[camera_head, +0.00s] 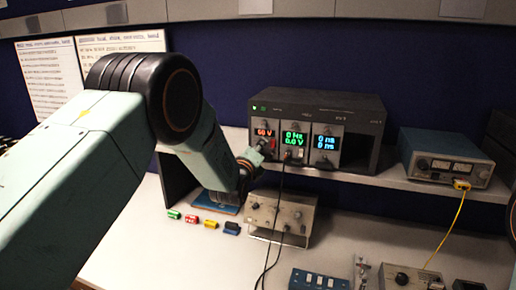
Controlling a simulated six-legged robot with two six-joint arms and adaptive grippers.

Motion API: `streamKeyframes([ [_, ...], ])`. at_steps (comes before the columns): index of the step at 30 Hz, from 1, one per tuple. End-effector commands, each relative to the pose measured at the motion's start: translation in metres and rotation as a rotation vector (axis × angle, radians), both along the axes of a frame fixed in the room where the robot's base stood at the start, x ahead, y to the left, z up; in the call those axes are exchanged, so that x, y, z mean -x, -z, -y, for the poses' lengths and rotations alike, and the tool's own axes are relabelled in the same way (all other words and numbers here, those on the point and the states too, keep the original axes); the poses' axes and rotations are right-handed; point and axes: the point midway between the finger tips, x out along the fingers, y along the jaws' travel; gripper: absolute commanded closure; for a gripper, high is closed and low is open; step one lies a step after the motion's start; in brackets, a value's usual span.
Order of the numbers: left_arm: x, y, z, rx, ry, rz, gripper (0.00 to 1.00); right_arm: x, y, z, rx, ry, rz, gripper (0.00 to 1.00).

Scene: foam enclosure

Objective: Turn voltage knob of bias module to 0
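The dark instrument rack (345,107) stands on the shelf and holds three modules side by side. The left one, with an orange display (264,132) that seems to read 60 V, looks like the bias module. My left gripper (258,151) is at the lower front of this module, where its knob appears to be. The gripper covers that knob, so I cannot tell whether it touches or grips it. A small red part (273,146) shows just right of the fingertips. The middle module has a green display (294,138), the right one a blue display (326,142). My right gripper is out of view.
A blue-grey power unit (446,151) with a yellow cable (455,222) sits at right on the shelf. A beige knobbed box (282,214) stands below the rack. Black cables hang from the middle module past it. Several small coloured blocks (191,219) lie on the bench.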

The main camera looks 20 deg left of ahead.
Motion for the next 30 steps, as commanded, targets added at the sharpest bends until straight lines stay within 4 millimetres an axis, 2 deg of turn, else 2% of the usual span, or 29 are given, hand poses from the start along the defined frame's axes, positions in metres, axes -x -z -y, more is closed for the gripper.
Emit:
streamKeyframes([
  [3,0.0001,0.0002,-0.0002,0.0,0.0,0.0,0.74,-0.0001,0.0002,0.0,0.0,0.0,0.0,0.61],
  [12,0.0003,0.0003,-0.001,0.002,-0.003,-0.001,1.0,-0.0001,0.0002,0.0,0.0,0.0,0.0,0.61],
  [23,0.0005,0.0012,0.0004,0.009,0.001,-0.002,1.0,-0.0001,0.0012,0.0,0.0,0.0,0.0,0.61],
  [30,0.0004,0.0018,0.0002,0.097,0.001,-0.004,1.0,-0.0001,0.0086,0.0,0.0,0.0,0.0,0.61],
])
